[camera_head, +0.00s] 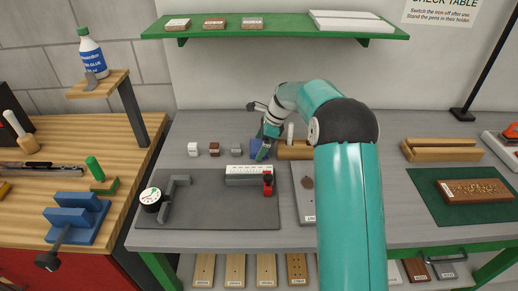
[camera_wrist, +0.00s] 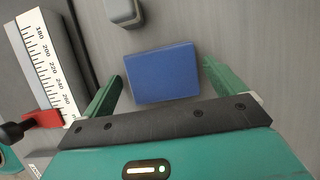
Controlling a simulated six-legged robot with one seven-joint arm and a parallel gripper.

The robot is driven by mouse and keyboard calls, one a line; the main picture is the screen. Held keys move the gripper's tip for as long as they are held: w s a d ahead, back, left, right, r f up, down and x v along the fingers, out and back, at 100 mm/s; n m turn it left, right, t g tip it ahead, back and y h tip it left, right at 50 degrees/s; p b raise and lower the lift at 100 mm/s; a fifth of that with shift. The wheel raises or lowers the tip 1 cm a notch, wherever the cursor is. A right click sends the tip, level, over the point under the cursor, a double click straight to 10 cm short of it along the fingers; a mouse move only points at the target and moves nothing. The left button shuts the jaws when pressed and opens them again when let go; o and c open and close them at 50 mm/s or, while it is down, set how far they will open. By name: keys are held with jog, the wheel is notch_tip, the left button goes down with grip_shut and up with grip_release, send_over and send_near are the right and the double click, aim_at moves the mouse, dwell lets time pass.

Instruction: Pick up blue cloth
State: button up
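The blue cloth (camera_wrist: 163,74) looks like a flat blue block lying on the grey table top. In the wrist view it sits between and just ahead of the two green fingers of my gripper (camera_wrist: 160,88). The fingers are spread wide, one on each side of it, with gaps, and hold nothing. In the head view, my gripper (camera_head: 264,148) is over the table behind the white ruler block, and a small part of the blue cloth (camera_head: 255,144) shows beside it. The rest of the cloth is hidden by my gripper.
A white scale block (camera_head: 256,175) with a red slider (camera_head: 268,183) stands close in front. Small white, brown and grey blocks (camera_head: 236,149) sit left of my gripper. A wooden piece (camera_head: 295,151) lies to the right. A green shelf (camera_head: 280,30) hangs above.

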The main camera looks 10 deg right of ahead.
jog(key=c, duration=0.7)
notch_tip(320, 180, up, 10)
jog(key=shift+r, duration=0.1)
jog(key=shift+o, duration=1.2)
jog(key=shift+c, duration=0.7)
jog(key=shift+s, duration=0.1)
